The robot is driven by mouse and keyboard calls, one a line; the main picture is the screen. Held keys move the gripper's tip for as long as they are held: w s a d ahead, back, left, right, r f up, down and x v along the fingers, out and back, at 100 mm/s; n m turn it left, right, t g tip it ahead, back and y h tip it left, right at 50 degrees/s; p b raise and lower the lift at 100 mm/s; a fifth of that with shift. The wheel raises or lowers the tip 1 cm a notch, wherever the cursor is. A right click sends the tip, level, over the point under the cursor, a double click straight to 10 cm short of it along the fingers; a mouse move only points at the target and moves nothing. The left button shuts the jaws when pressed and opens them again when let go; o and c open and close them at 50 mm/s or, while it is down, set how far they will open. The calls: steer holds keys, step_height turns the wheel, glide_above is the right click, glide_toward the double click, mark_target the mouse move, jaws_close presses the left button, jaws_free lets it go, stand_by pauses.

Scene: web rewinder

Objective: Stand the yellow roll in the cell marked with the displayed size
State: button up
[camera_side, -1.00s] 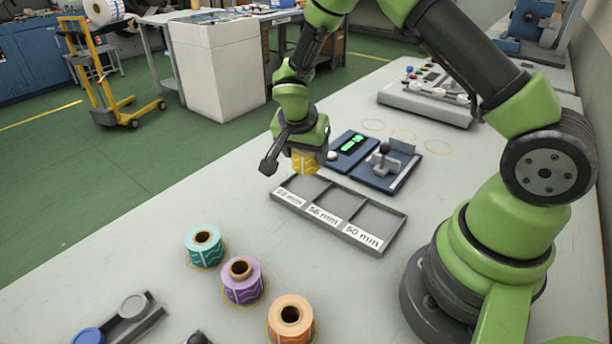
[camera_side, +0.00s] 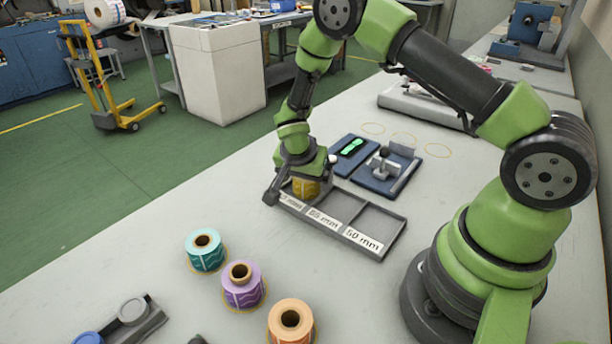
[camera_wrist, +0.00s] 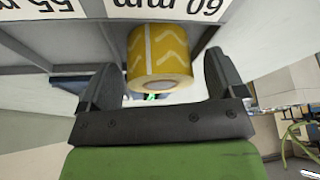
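The yellow roll (camera_side: 305,189) is upright between the fingers of my gripper (camera_side: 303,183), low at the leftmost cell of the grey tray (camera_side: 372,222). The wrist view shows the roll (camera_wrist: 160,55) between both dark fingers (camera_wrist: 163,75), beside the upside-down 60 mm label (camera_wrist: 165,8). The middle cell carries a 55 mm label (camera_side: 323,218) and the right one a 50 mm label (camera_side: 364,240). I cannot tell if the roll touches the cell floor. The display (camera_side: 352,147) glows green; its digits are too small to read.
Teal (camera_side: 206,252), purple (camera_side: 242,287) and orange (camera_side: 291,322) rolls stand in front of the tray. A blue fixture (camera_side: 386,168) with a lever stands close behind it. The middle and right cells are empty.

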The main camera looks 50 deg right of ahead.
steer(key=shift+r, duration=0.15)
steer(key=s+a+r+n+y, duration=0.1)
steer(key=s+a+r, duration=0.1)
steer(key=r, duration=0.7)
steer(key=s+a+r, duration=0.2)
steer(key=a+r, duration=0.1)
steer(key=r, duration=0.6)
steer(key=s+a+r+n+t+y, duration=0.2)
steer(key=s+r+n+t, duration=0.1)
steer(key=s, duration=0.5)
steer(key=s+a+r+n+t+y, duration=0.2)
steer(key=s+a+r+n+y, duration=0.1)
steer(key=s+r+n, duration=0.3)
steer(key=s+r, duration=0.2)
steer(key=shift+s+n+t, duration=0.3)
steer(key=shift+t, duration=0.1)
